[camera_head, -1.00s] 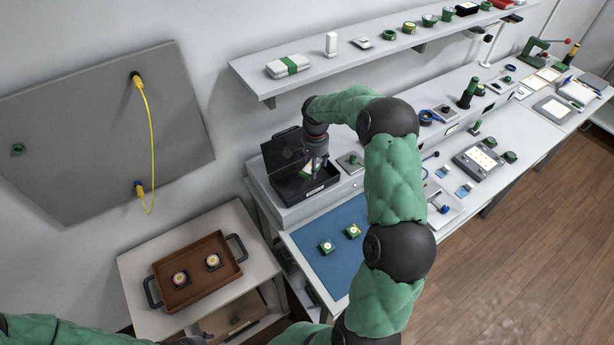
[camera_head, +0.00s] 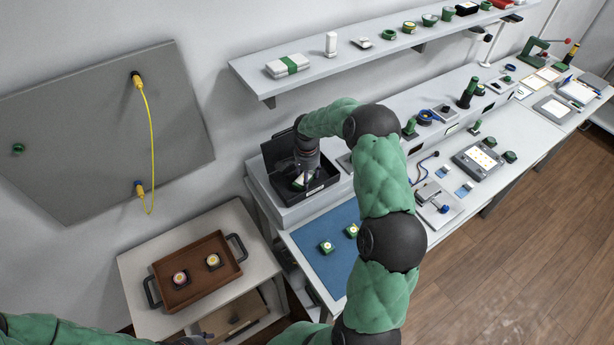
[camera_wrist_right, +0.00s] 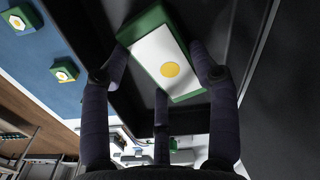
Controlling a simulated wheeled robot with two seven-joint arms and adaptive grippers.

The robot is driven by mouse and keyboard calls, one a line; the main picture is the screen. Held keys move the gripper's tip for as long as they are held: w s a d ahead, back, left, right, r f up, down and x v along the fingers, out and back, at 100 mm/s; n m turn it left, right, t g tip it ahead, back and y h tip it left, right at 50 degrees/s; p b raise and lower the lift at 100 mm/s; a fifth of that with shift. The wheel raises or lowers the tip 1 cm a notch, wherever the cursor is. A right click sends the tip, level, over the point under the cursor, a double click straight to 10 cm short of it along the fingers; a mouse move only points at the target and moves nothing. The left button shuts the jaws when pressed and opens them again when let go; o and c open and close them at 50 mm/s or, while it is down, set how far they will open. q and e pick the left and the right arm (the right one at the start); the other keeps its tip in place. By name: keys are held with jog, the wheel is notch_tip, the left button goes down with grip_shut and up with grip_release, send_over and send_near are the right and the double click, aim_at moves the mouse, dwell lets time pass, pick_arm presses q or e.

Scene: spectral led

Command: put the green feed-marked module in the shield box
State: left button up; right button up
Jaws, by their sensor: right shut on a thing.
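My right gripper (camera_head: 303,171) reaches down into the open black shield box (camera_head: 325,186), whose lid (camera_head: 277,152) stands raised at the left. In the right wrist view, my right gripper (camera_wrist_right: 163,68) is shut on a green module (camera_wrist_right: 148,64) with a white face and a yellow round mark. The module lies between the fingers, within the dark box walls; I cannot tell whether it touches the floor. It shows small in the head view (camera_head: 302,183).
Two green modules, one clear (camera_head: 327,246) and one partly by my arm (camera_head: 351,230), lie on the blue mat (camera_head: 325,270). A brown tray (camera_head: 218,271) with two round-marked pieces stands on the side table. A shelf (camera_head: 345,69) runs above the bench.

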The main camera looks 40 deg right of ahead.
jog(key=o, duration=1.2)
jog(key=shift+f, duration=0.1)
jog(key=shift+r, duration=3.95)
